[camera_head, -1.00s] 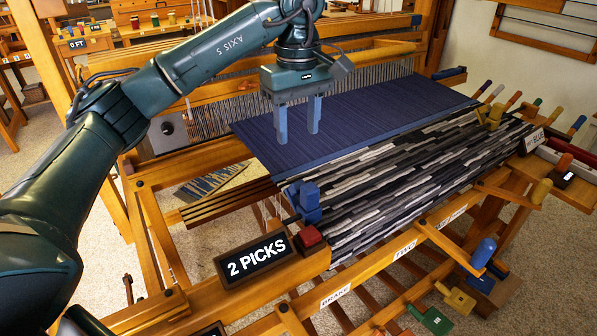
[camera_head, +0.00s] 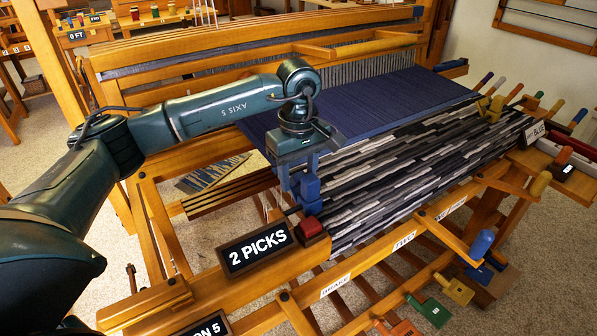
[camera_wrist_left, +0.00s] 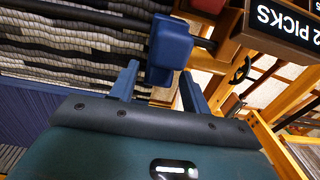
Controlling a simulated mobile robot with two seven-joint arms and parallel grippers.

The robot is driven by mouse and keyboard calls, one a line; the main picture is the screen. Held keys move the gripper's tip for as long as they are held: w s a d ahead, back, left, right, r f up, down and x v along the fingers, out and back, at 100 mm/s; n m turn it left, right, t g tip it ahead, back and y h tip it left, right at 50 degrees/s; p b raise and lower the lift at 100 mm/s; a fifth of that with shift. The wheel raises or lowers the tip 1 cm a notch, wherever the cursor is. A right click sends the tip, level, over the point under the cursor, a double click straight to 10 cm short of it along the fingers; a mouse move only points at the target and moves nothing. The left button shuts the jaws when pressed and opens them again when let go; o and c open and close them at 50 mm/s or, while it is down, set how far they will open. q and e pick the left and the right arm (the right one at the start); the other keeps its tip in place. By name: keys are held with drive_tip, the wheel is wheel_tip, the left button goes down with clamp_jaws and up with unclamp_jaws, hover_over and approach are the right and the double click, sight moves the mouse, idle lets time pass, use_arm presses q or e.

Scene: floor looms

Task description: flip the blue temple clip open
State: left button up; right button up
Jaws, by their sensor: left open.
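The blue temple clip (camera_head: 309,190) sits at the near left edge of the striped cloth, beside the 2 PICKS sign. It also shows in the left wrist view (camera_wrist_left: 170,45). My left gripper (camera_head: 298,178) is at the clip, pointing down, with its fingers apart. In the left wrist view the two blue fingers (camera_wrist_left: 160,85) stand on either side of the clip's lower part. I cannot tell whether they touch it. My right gripper is not in view.
The 2 PICKS sign (camera_head: 257,248) and a red block (camera_head: 311,230) stand just in front of the clip. The striped cloth (camera_head: 400,165) and blue cloth (camera_head: 390,105) stretch away to the right. Wooden loom beams (camera_head: 210,300) surround the area.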

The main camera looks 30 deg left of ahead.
use_arm(q)
drive_tip(key=c, duration=1)
drive_tip(key=shift+s+d+t+y+b, duration=0.15)
drive_tip(key=shift+d+t+y+b, duration=0.15)
drive_tip(key=shift+y+b, duration=0.3)
drive_tip(key=shift+s+d+r, duration=0.1)
drive_tip(key=shift+r, duration=0.05)
drive_tip(key=o, duration=1)
drive_tip(key=shift+r, duration=0.15)
